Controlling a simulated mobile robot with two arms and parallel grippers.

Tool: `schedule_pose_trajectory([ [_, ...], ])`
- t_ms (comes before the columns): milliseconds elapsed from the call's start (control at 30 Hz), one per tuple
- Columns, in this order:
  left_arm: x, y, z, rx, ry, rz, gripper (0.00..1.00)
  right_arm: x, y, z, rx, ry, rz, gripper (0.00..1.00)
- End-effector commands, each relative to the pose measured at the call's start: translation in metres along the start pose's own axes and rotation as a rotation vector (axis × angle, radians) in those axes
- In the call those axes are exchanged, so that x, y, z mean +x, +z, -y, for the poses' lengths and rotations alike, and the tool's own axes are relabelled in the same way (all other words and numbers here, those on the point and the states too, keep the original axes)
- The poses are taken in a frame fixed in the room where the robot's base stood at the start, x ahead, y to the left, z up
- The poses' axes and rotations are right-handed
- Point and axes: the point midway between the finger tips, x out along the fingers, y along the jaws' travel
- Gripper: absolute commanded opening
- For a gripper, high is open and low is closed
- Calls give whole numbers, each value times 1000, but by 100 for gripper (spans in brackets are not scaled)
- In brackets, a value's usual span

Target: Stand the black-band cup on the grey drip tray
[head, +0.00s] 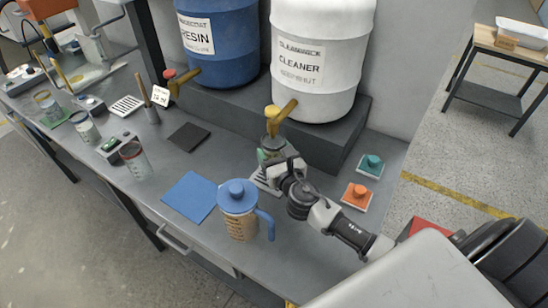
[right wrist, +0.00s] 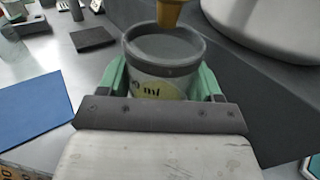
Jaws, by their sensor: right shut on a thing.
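The black-band cup (right wrist: 165,62) is clear with a dark band at its rim and a yellow label. My right gripper (right wrist: 163,88) is shut on it, one green finger on each side. In the head view the cup (head: 271,146) is upright just below the yellow tap of the white cleaner drum. The grey drip tray (head: 257,181) shows partly beneath my right gripper, its slats mostly covered. The cup's base is hidden, so I cannot tell whether it touches the tray. My left gripper is not in view.
The white cleaner drum (head: 318,50) and blue resin drum (head: 222,45) stand on a dark plinth (head: 345,130). A blue-lidded jug (head: 238,215) stands in front, beside a blue mat (head: 190,196). Teal (head: 370,165) and orange (head: 357,196) knobbed pieces are at right. Several cups stand at left.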

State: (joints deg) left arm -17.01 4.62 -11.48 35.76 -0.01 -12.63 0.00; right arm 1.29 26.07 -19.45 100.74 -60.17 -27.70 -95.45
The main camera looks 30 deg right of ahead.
Motion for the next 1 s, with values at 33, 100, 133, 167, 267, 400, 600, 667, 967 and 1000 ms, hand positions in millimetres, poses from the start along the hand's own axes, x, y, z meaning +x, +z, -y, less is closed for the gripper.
schedule_pose_trajectory([
  [33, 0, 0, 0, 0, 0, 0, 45, 3, 0, 0, 1, 0, 1, 38],
  [100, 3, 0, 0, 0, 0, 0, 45, 4, -7, 0, 0, -1, -1, 38],
  [133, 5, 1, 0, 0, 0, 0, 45, 4, -12, 0, 0, -1, -2, 38],
  [167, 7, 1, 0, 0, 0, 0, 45, 4, -17, 0, 0, -1, -2, 38],
  [267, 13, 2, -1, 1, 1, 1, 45, 4, -32, 0, 1, -2, -2, 38],
  [400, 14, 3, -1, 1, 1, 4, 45, 4, -36, 0, 0, 0, 1, 38],
  [600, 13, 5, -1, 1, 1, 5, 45, 4, -35, 0, -1, 0, 1, 38],
  [667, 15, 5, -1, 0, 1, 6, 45, 4, -37, 0, -1, 0, 1, 38],
  [967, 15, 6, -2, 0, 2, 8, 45, 3, -38, 0, -1, 0, 0, 90],
  [1000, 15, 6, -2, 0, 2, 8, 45, 3, -38, 0, -1, 0, 0, 90],
])
